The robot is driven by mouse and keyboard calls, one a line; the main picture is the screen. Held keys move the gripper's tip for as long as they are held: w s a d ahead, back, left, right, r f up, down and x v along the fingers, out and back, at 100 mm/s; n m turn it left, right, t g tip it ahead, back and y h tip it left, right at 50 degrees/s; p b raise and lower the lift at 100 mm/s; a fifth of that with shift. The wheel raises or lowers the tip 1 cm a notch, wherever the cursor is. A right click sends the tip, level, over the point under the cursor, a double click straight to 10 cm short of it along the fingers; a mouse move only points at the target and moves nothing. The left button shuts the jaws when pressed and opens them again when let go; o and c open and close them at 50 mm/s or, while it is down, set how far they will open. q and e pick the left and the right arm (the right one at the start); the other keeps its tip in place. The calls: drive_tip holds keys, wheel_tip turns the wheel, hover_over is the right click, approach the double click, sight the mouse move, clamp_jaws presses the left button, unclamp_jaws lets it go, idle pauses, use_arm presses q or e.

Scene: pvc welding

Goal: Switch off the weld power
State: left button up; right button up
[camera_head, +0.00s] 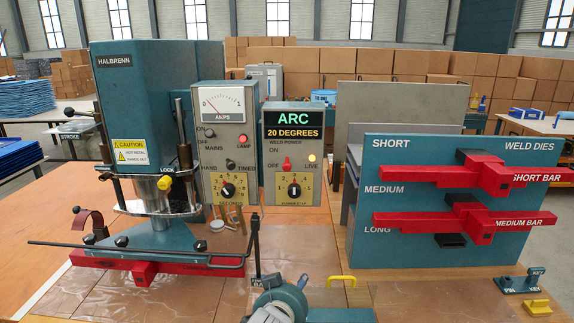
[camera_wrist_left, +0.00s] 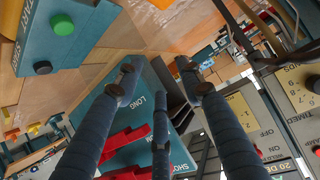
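The grey ARC control box (camera_head: 292,150) stands at the centre of the head view. The display reads ARC, 20 DEGREES. In the left wrist view my left gripper (camera_wrist_left: 158,77) has its dark fingers spread, with nothing between them. Part of the ARC box shows at the lower right of that view. The fingers are apart from the switch, which I cannot make out there. My right gripper is not in view.
The teal HALBRENN welder (camera_head: 145,90) stands left, beside the Amps control box (camera_head: 226,175). The teal WELD DIES rack (camera_head: 455,215) with red bars stands right. A box with coloured buttons (camera_wrist_left: 80,30) shows in the wrist view.

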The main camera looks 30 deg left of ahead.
use_arm(q)
drive_tip(key=w+a+r+n+t+y, duration=0.1)
drive_tip(key=w+a+r, duration=0.1)
drive_tip(key=r, duration=0.5)
drive_tip(key=w+a+r+n+t+y, duration=0.1)
drive_tip(key=w+a+r+n+t, duration=0.15)
drive_tip(key=r, duration=0.45)
drive_tip(key=n+y, duration=0.2)
approach(286, 167)
drive_tip(key=f, duration=0.1)
drive_tip(key=shift+m+t, duration=0.25)
drive_tip(key=shift+t, duration=0.3)
drive_tip(key=p+x, duration=0.2)
drive_tip(key=x, duration=0.7)
drive_tip(key=shift+w+a+r+p, duration=0.15)
drive_tip(key=shift+w+a+p, duration=0.15)
drive_tip(key=shift+p, duration=0.1)
drive_tip(key=shift+w+a, duration=0.3)
drive_tip(key=shift+w, duration=0.4)
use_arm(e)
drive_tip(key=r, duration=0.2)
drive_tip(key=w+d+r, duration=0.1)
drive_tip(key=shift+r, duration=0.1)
use_arm(q)
drive_tip(key=shift+c, duration=0.5)
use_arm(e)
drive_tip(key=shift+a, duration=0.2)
